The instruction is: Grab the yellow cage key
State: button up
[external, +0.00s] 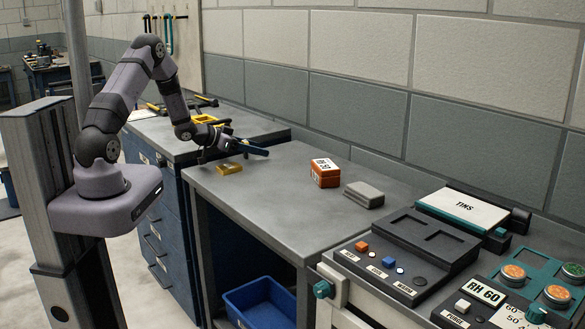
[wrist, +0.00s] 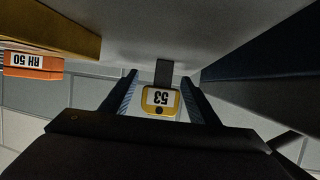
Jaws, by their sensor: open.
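The yellow key (wrist: 161,112) shows in the wrist view with its tag reading 53 upside down and a dark shank reaching to the grey surface. My gripper (wrist: 158,80) is open, with one finger on each side of the key. Small gaps show between the fingers and the tag, so the key does not look gripped. In the external view my gripper (external: 212,152) is low over the left end of the grey bench. I cannot clearly make out the key there.
An orange box (external: 325,172) and a grey block (external: 363,195) sit further right on the bench (external: 275,215). The bench front is clear.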

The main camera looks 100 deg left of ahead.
jog(key=shift+c, duration=0.6)
jog(key=c, duration=1)
jog(key=shift+r, duration=0.1)
